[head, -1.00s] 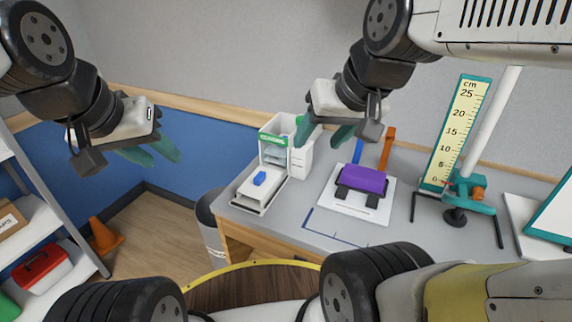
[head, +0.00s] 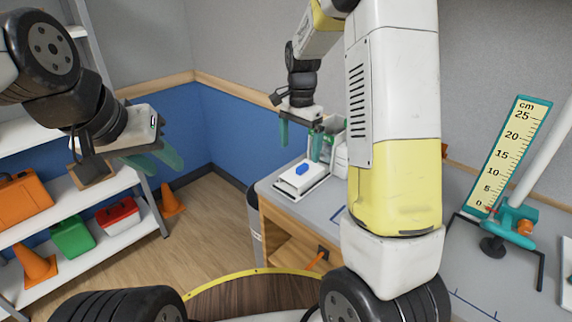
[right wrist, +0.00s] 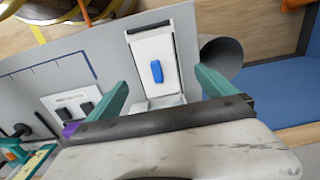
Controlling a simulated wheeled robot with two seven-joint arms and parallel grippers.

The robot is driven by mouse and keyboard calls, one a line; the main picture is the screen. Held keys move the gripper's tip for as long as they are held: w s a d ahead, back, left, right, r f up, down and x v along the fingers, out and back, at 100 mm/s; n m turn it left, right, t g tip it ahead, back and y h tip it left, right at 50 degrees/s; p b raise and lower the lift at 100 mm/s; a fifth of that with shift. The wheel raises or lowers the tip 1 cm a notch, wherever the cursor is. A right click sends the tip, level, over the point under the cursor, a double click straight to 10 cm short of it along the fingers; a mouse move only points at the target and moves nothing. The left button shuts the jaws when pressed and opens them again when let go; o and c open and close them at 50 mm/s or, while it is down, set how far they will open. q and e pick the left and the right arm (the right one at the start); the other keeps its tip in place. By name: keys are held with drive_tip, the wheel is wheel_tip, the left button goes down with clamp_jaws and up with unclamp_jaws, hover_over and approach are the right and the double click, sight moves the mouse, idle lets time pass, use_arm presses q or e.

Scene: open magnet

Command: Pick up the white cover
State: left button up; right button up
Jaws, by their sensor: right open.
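The white cover (head: 290,181) is a flat white piece with a blue handle (head: 302,168) on top. It lies at the near left corner of the grey table, and also shows at the top middle of the right wrist view (right wrist: 141,50) with its blue handle (right wrist: 157,71). My right gripper (head: 300,140) is open and empty, above the cover with its fingers pointing down; in the right wrist view its teal fingers (right wrist: 162,88) stand apart on either side of the cover's line. My left gripper (head: 165,164) is open and empty, far left of the table.
A grey bin (right wrist: 222,62) stands beside the table edge. A white pad with black blocks (right wrist: 75,100) and a purple piece (right wrist: 70,130) are on the table. A cm ruler stand (head: 510,155) is at the right. Shelves (head: 95,240) stand left. My right arm hides mid-table.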

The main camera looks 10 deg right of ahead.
sight(301, 167)
drive_tip(key=f, duration=0.8)
drive_tip(key=shift+s+d, duration=0.2)
drive_tip(key=shift+d, duration=0.15)
drive_tip(key=c, duration=1.4)
drive_tip(key=shift+r, duration=0.1)
